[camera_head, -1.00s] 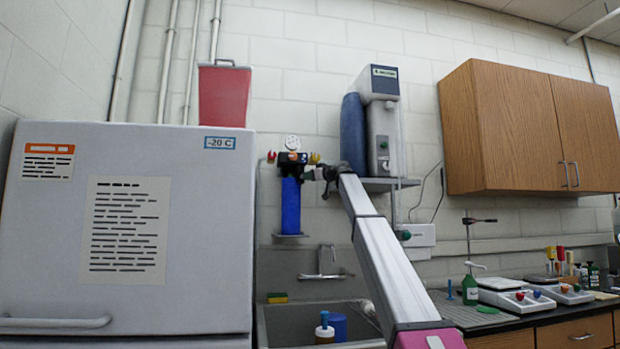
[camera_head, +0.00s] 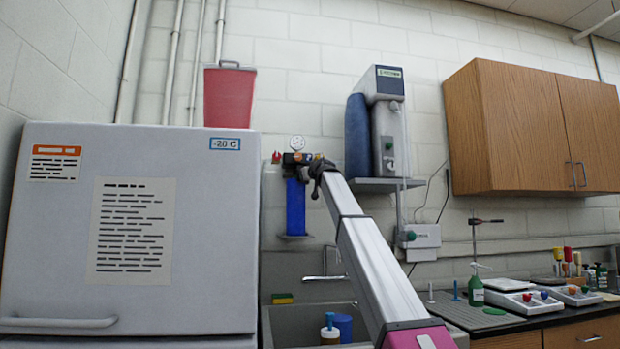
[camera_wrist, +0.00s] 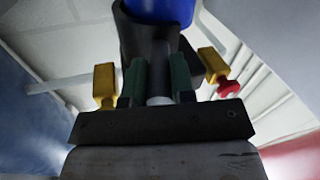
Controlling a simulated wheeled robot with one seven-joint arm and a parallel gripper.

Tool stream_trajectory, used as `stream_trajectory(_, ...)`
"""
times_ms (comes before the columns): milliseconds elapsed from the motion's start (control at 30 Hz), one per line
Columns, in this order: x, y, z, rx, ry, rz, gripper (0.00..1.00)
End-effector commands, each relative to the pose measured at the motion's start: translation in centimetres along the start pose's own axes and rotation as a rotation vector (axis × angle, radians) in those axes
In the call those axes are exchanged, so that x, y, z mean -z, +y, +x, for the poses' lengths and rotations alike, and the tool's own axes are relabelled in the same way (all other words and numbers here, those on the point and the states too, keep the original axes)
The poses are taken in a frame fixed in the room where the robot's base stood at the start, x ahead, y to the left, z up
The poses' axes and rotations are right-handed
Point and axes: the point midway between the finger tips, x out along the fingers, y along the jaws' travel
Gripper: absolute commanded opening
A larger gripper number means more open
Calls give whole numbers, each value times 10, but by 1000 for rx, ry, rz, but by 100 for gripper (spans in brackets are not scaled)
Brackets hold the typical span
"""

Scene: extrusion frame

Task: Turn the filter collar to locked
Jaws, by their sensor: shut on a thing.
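The blue filter housing (camera_head: 296,208) hangs on the wall above the sink, under a dark head with a round white gauge (camera_head: 297,143). In the wrist view the housing (camera_wrist: 160,10) is at the top, with the black collar (camera_wrist: 150,32) around it. My gripper (camera_head: 314,170) is at the right front side of the collar.
Yellow fittings (camera_wrist: 105,85) flank the fingers, one with a red knob (camera_wrist: 228,88). A wall shelf (camera_head: 385,185) with a purifier unit (camera_head: 388,130) is close right of the arm. A freezer (camera_head: 60,230) stands left, the sink (camera_head: 285,320) below.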

Motion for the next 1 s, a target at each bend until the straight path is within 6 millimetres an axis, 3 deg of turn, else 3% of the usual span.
stream_trajectory(400, 4, -23, 2, -188, -39, 0, 0)
stream_trajectory(1000, 5, -30, 4, -267, -57, -1, 0)
